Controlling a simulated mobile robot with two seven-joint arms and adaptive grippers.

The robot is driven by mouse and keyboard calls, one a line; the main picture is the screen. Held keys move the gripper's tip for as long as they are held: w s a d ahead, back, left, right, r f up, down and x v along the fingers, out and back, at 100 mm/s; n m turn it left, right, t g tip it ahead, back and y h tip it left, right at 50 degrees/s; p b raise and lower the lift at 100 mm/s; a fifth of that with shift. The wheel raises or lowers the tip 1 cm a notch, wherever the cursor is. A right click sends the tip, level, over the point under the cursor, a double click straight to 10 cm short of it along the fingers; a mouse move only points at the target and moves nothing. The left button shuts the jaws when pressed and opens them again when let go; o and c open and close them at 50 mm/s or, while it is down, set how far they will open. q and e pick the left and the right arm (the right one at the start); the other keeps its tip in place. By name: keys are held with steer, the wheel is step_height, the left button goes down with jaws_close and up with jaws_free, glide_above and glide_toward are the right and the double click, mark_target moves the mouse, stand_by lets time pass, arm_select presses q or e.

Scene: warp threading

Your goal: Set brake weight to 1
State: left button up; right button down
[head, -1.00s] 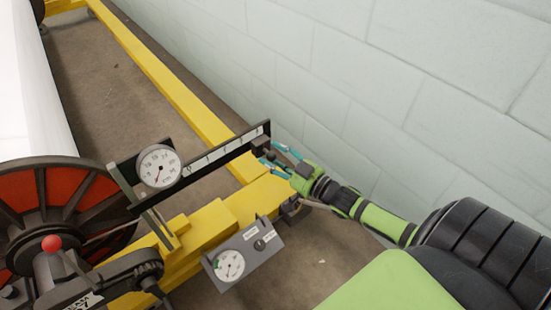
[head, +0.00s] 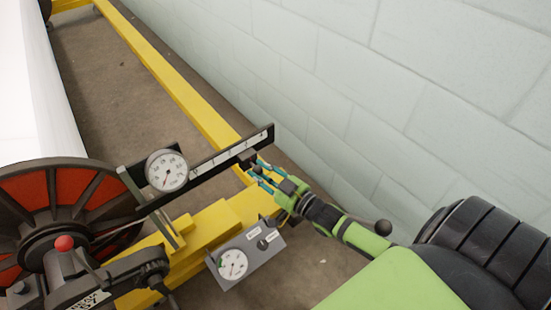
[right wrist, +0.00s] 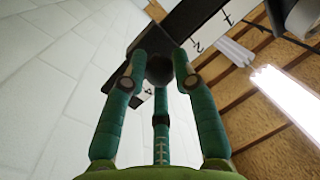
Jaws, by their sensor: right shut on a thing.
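The brake weight (head: 247,157) is a small dark block on the white-faced scale bar (head: 215,162), which slopes up to the right from a round dial (head: 167,170). My right gripper (head: 258,168), with teal fingers, is shut on the weight from the front, towards the bar's far right end. In the right wrist view, the fingers close around the weight's dark round knob (right wrist: 160,70). The scale (right wrist: 210,32) shows a 2 on one side of the weight and what looks like a 4 on the other. The weight hides the marks between. My left gripper is out of view.
A grey box with a gauge (head: 233,264) sits below the bar on the yellow frame (head: 212,228). A red-and-black wheel (head: 75,195) stands at left. The block wall (head: 420,100) runs close behind the bar's right end.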

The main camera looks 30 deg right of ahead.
arm_select(q)
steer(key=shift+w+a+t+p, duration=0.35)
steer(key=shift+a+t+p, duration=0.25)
steer(key=shift+p, duration=0.5)
arm_select(e)
steer(key=a, duration=0.9)
steer(key=shift+s+r, duration=0.2)
steer(key=shift+r, duration=0.1)
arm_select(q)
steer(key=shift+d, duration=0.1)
arm_select(e)
steer(key=shift+a, duration=0.1)
steer(key=c, duration=1)
jaws_free()
steer(key=shift+f, duration=0.1)
steer(key=shift+s+f, duration=0.1)
steer(key=shift+s, duration=0.05)
steer(key=v, duration=1.2)
